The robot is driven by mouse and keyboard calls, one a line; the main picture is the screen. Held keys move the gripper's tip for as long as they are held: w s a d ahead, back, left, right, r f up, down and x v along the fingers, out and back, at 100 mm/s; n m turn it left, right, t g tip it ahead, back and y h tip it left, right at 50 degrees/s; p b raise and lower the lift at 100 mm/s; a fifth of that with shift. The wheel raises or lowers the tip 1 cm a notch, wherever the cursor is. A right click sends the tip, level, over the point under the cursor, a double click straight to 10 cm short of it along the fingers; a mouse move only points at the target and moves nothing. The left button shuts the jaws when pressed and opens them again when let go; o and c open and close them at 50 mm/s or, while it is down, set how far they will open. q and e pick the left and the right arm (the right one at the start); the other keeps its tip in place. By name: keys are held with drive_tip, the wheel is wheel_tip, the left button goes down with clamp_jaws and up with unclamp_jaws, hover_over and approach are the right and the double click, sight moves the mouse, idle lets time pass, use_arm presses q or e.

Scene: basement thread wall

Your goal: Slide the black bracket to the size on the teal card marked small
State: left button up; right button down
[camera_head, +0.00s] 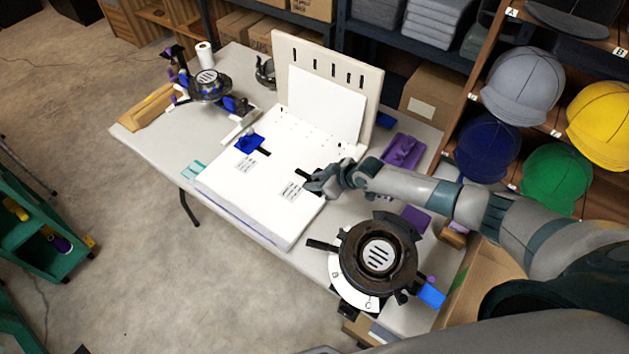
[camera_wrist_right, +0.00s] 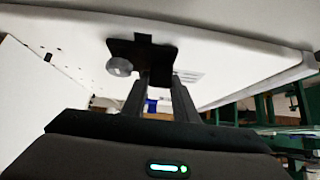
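The black bracket (camera_wrist_right: 150,52) shows in the right wrist view as a dark plate with a round knob on the white board. In the head view a dark part of it (camera_head: 302,174) shows just beyond my right gripper (camera_head: 312,182). In the wrist view the fingers of that gripper (camera_wrist_right: 158,84) stand apart at the bracket's near end, and I cannot tell whether they touch it. My left gripper is out of view.
The white board (camera_head: 240,190) lies on the table (camera_head: 150,140), with a blue piece (camera_head: 249,143) on it and an upright panel (camera_head: 364,75) behind. A round black device (camera_head: 352,262) stands to the right, near my forearm. Purple parts (camera_head: 404,150) lie behind.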

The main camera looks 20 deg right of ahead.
drive_tip(key=shift+w+a+f+b, duration=0.15)
drive_tip(key=shift+w+a+b, duration=0.45)
drive_tip(key=shift+w+b, duration=0.25)
drive_tip(key=shift+w+a+b, duration=0.3)
drive_tip(key=shift+w+a, duration=0.1)
drive_tip(key=shift+w, duration=0.05)
drive_tip(key=c, duration=1.7)
unclamp_jaws()
drive_tip(key=shift+s+d+r, duration=0.1)
drive_tip(key=shift+s+r, duration=0.05)
drive_tip(key=shift+r, duration=0.05)
drive_tip(key=b+v, duration=0.2)
drive_tip(key=v, duration=1.5)
drive_tip(key=shift+b, duration=0.3)
